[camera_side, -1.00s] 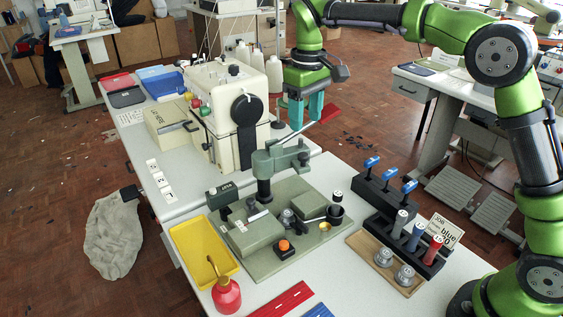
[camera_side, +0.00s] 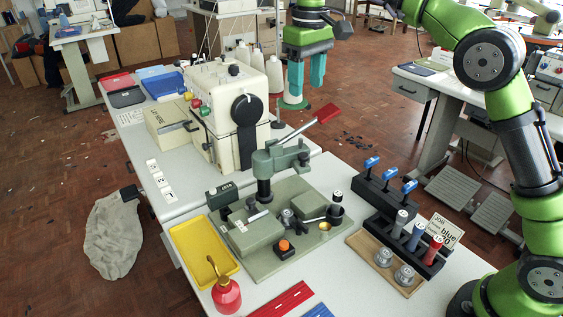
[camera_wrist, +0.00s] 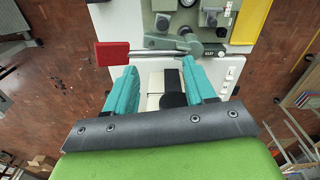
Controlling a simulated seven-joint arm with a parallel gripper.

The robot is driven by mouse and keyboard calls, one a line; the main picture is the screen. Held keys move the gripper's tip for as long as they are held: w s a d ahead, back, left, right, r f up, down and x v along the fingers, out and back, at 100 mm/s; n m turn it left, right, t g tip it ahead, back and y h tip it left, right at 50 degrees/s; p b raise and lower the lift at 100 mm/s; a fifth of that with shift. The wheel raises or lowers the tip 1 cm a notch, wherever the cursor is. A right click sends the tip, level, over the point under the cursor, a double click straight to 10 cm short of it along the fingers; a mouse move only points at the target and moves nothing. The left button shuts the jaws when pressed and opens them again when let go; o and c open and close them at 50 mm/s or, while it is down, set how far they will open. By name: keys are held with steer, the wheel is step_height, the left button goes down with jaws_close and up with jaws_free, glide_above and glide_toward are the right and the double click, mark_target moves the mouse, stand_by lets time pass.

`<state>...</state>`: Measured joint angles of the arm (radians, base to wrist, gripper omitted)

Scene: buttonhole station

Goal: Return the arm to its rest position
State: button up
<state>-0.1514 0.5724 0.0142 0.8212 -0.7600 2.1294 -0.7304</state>
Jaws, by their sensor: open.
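My gripper (camera_side: 307,72) has a green body and two teal fingers. It is open and empty, up in the air behind the bench press (camera_side: 281,158) and to the right of the cream buttonhole machine (camera_side: 227,108). The press has a lever ending in a red handle (camera_side: 327,113), which is just below and right of my fingers in the side view. In the wrist view my gripper (camera_wrist: 163,86) shows both fingers spread apart, with the red handle (camera_wrist: 112,54) beyond them at the upper left.
A rack with blue-handled tools (camera_side: 391,186) and a wooden tray of metal dies (camera_side: 383,262) stand at the right of the bench. A yellow tray (camera_side: 203,248) and a red oil can (camera_side: 226,292) are at the front left.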

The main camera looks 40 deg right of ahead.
steer(key=s+d+f+m+t, duration=0.1)
steer(key=s+f+m+t, duration=0.1)
steer(key=s, duration=0.6)
steer(key=s+d+f+m+t+y, duration=0.1)
steer(key=s+f+m+t, duration=0.1)
steer(key=s, duration=0.7)
steer(key=s+d+f+m+t+y, duration=0.1)
steer(key=s+d+f+t, duration=0.1)
steer(key=s, duration=0.6)
steer(key=shift+s+f+m+t, duration=0.3)
steer(key=shift+f+m+t, duration=0.1)
steer(key=shift+f, duration=0.05)
